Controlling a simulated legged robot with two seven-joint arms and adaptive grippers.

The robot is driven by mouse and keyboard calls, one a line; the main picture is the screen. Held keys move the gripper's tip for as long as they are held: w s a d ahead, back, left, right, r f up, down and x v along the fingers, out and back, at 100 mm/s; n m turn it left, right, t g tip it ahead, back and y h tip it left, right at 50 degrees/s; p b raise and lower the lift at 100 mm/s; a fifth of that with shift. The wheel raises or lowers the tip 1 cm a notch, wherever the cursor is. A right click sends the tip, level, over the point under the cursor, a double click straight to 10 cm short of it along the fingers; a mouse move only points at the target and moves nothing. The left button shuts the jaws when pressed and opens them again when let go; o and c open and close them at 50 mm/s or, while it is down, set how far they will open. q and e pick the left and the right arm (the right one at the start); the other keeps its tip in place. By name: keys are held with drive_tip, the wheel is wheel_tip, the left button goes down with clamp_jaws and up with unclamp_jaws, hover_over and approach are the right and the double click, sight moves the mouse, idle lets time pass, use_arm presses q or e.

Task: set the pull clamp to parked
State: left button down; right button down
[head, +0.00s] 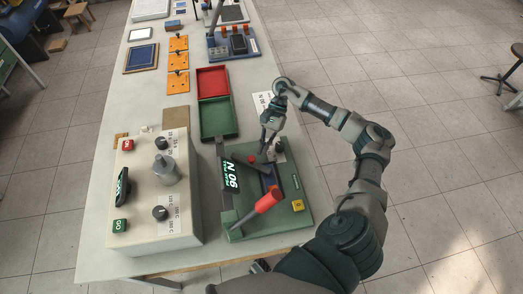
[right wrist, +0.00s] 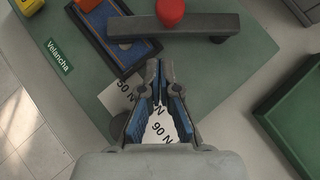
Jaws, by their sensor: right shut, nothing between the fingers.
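A green-based fixture (head: 290,222) marked N 06 stands at the near right of the bench. A thick red handle (head: 268,201) on a dark arm lies tilted across it, and a smaller red part (head: 252,158) is at its far end. In the right wrist view, a red knob (right wrist: 170,12) sits by a dark grey bar (right wrist: 195,26) over the green base (right wrist: 235,72). I cannot tell which part is the pull clamp. My right gripper (head: 264,152) is shut and empty above the fixture's far end; its fingertips (right wrist: 157,66) meet beside the bar, apart from it. My left gripper is out of view.
A beige control box (head: 150,215) with knobs and buttons stands left of the fixture. Red (head: 213,81) and green (head: 218,118) trays lie beyond it. A blue-framed panel (right wrist: 105,35), yellow block (head: 297,205) and force-marked cards (right wrist: 160,125) are around the fixture.

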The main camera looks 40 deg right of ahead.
sight(250, 161)
drive_tip(key=shift+s+a+r, duration=0.1)
drive_tip(key=shift+s+a, duration=0.1)
drive_tip(key=shift+a, duration=0.55)
drive_tip(key=shift+s+a, duration=0.15)
drive_tip(key=shift+a, duration=0.55)
drive_tip(key=shift+d, duration=0.15)
